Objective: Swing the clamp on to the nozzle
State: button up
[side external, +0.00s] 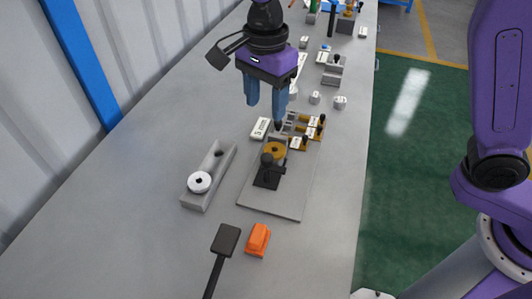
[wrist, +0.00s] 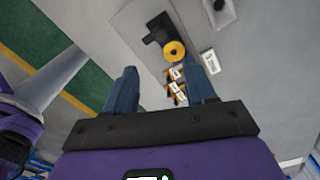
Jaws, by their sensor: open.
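The nozzle seems to be the brass-coloured round part (side external: 275,149) on the grey plate (side external: 270,206); it also shows in the wrist view (wrist: 175,51). The clamp appears to be the black piece (side external: 266,177) beside it, with a dark upright knob. In the wrist view the black clamp (wrist: 156,28) lies close against the brass part; I cannot tell whether its arm reaches over it. My gripper (side external: 266,113) hangs above the far end of the plate, with its blue fingers apart and nothing between them. The fingers also show in the wrist view (wrist: 160,65).
Small brass toggle parts with white labels (side external: 313,127) stand at the plate's far right. A white label block (side external: 260,128) lies at its far left. A grey channel block (side external: 214,167) with a white ring stands left. An orange block (side external: 258,240) and a black paddle (side external: 226,240) lie nearer.

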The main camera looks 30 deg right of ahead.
aim_at(266, 158)
notch_tip(266, 158, down, 15)
jog(key=shift+f, duration=0.15)
dwell(0.4)
grip_shut()
